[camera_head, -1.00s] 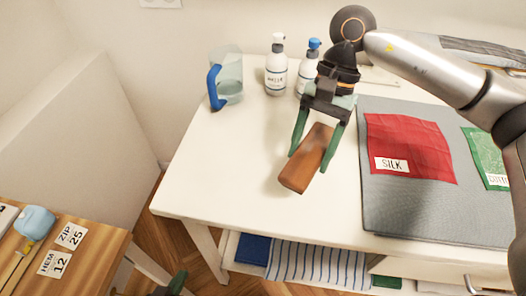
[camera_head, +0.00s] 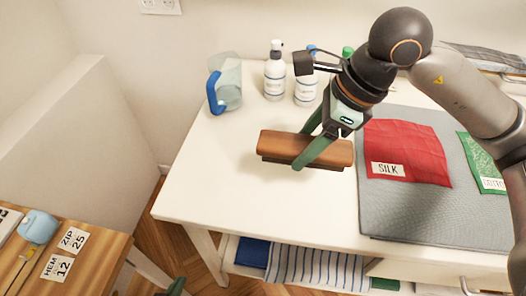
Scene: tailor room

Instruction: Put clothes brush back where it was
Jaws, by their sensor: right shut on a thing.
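The clothes brush (camera_head: 277,143) has a brown wooden back with a dark underside. It lies level, long side left to right, at or just above the white table; I cannot tell if it touches. My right gripper (camera_head: 308,150) has its green fingers shut on the brush near its middle. My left gripper (camera_head: 174,287) only peeks in at the bottom edge, and its fingers cannot be made out.
A pitcher with a blue handle (camera_head: 226,84) and white bottles (camera_head: 274,72) stand at the back of the white table (camera_head: 205,175). A grey mat (camera_head: 400,215) with red silk cloth (camera_head: 407,150) lies at the right. The table's front left is clear.

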